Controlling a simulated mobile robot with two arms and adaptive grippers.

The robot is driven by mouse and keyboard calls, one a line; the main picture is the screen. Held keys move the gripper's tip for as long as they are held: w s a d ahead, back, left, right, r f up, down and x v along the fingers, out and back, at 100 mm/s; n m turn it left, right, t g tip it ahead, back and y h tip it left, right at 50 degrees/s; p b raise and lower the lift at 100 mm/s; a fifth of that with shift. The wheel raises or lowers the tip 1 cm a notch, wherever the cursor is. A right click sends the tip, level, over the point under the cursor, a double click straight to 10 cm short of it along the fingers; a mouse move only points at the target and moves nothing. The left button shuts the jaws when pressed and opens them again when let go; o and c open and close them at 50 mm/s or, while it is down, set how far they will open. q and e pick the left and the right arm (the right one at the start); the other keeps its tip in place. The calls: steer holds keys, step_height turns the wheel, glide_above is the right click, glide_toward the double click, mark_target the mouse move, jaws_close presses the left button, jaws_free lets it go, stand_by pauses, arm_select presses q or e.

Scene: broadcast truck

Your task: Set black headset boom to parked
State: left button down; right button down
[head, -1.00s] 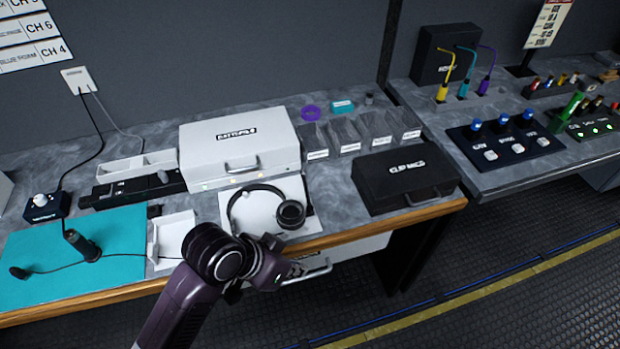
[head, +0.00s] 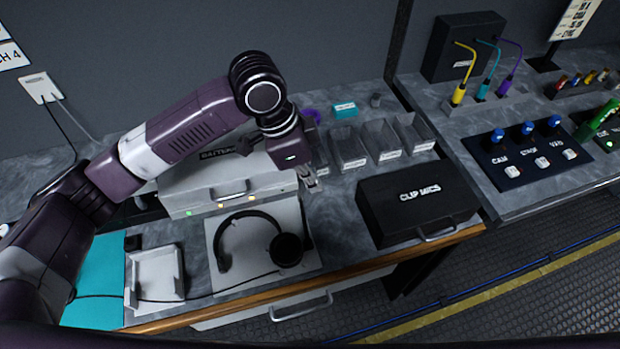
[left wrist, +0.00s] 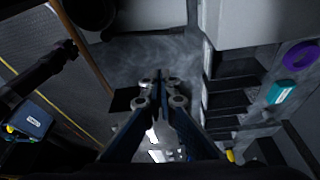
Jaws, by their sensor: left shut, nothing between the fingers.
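The black headset (head: 287,250) lies on a white pad (head: 306,262) near the bench's front edge in the head view. Its headband curves left from a large round ear cup, and a thin cable runs off to the left. I cannot clearly make out the boom or its position. My left gripper (head: 312,183) is shut and empty above the bench, behind and right of the headset, apart from it. In the left wrist view the gripper's fingers (left wrist: 160,82) are together, pointing at bare grey bench.
A white battery case (head: 180,201) stands behind the headset, partly covered by my left arm. Grey bins (head: 348,148) are beside my gripper. A black clip mics case (head: 415,200) stands right. A white tray (head: 158,275) is left. A drawer handle (head: 301,306) projects in front.

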mark_target(304, 217)
arm_select(q)
steer(key=x, duration=0.2)
steer(key=p+x, duration=0.1)
steer(key=x, duration=0.2)
steer(key=s+x, duration=0.1)
steer(key=x, duration=0.2)
steer(key=shift+d, duration=0.1)
steer(key=shift+w+f+p, duration=0.2)
steer(key=shift+f+p, duration=0.3)
steer(key=shift+p, duration=0.1)
steer(key=a, duration=0.1)
steer(key=a+p, duration=0.1)
steer(key=s+a+r, duration=0.1)
steer(key=shift+s+a, duration=0.1)
steer(key=shift+a, duration=0.25)
steer(key=shift+f, duration=0.15)
arm_select(e)
steer(key=r, duration=0.3)
steer(key=shift+s+r, duration=0.3)
steer(key=shift+s, duration=0.1)
arm_select(q)
steer(key=shift+d, duration=0.1)
